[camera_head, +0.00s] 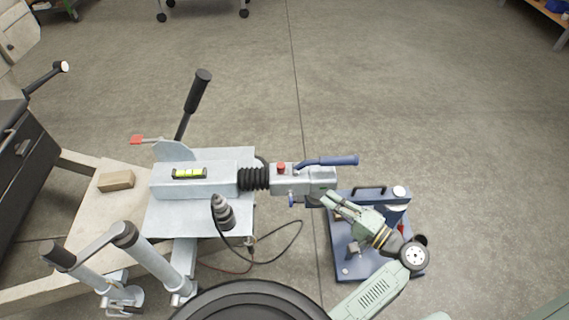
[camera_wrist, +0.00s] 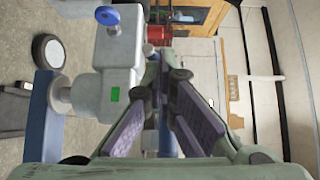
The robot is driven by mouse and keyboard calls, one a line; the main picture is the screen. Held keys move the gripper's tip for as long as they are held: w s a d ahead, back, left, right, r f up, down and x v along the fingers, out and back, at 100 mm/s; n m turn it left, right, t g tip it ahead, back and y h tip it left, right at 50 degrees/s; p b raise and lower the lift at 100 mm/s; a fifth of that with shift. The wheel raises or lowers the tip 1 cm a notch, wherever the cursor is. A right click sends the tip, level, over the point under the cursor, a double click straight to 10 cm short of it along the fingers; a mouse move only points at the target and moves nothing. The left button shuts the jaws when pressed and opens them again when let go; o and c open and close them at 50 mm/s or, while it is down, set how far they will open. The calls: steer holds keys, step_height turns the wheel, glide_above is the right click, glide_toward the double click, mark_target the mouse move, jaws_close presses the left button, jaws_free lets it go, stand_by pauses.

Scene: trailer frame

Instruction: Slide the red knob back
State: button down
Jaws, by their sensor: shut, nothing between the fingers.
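The red knob (camera_head: 281,167) stands on top of the grey coupling head (camera_head: 317,180), just left of the base of a blue lever (camera_head: 339,160). My gripper (camera_head: 325,197) is at the right front side of the coupling head, to the right of and nearer than the knob. In the wrist view the fingers of my gripper (camera_wrist: 166,72) slant together, shut and empty, close beside the coupling head (camera_wrist: 120,48). I cannot tell whether they touch it. The knob is apart from them.
A black bellows (camera_head: 254,179) joins the head to a grey housing with a yellow level (camera_head: 189,173). A tall black-gripped lever (camera_head: 197,92) rises behind. A blue stand (camera_head: 345,250) is under my arm.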

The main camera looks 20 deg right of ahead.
mark_target(283, 180)
steer(key=shift+s, duration=0.15)
steer(key=p+x, duration=0.3)
steer(key=x, duration=1.1)
steer(key=shift+w+a+p, duration=0.2)
steer(key=shift+w+a, duration=0.05)
steer(key=shift+a, duration=0.4)
steer(key=shift+w+a+p, duration=0.2)
steer(key=shift+w+a, duration=0.05)
steer(key=shift+a, duration=0.45)
